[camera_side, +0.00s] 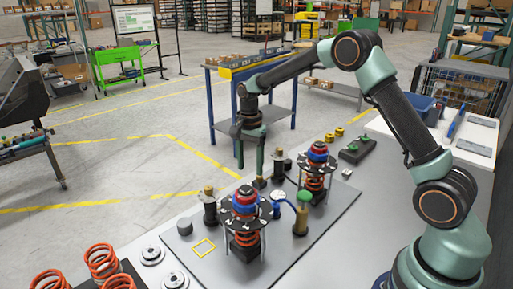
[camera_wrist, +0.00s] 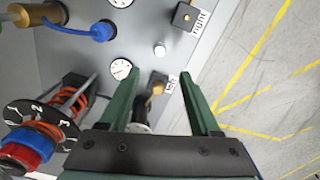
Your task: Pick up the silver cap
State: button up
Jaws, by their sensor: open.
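My gripper (camera_side: 251,170) is open and points down at the back of the grey plate in the side view. Its two green fingers stand apart in the wrist view (camera_wrist: 158,82), with nothing held between them. I cannot pick this cap out clearly in the side view.
Two red-and-blue-topped spring assemblies (camera_side: 245,205) (camera_side: 317,155) stand on the plate (camera_side: 205,262). A blue-capped hose (camera_wrist: 101,32), white-faced gauges (camera_wrist: 121,69) and a dark block (camera_wrist: 184,16) are near the cap. Orange springs (camera_side: 101,262) stand at the front left.

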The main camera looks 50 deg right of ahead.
notch_tip(320, 180, down, 3)
jog(key=shift+f, duration=0.1)
jog(key=shift+s+a+f, duration=0.1)
jog(key=shift+a+f, duration=0.1)
jog(key=shift+f, duration=1.2)
jog(key=shift+s+a+f, duration=0.1)
jog(key=shift+a+f, duration=0.1)
jog(key=shift+f, duration=1.15)
grip_shut()
